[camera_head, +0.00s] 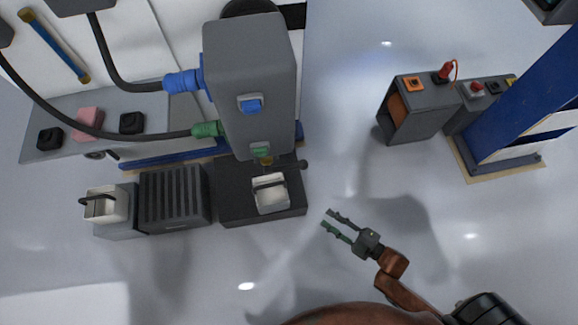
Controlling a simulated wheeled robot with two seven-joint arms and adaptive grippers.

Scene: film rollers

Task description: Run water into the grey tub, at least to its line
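A small brass spout (265,161) shows just above the tub. The machine's front has a blue button (251,105) and a green one (260,150). A dark knob (303,164) sticks out at the right of the base. The tub's line and any water cannot be made out. My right gripper (327,218) is open and empty, to the right of the tub and apart from it. My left gripper is not in view.
A second pale container (105,205) with a handle stands at left beside a ribbed dark box (174,199). Blue and green hose fittings join the machine's left side. Dark grey boxes (426,122) and a blue post stand at right. The floor between is clear.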

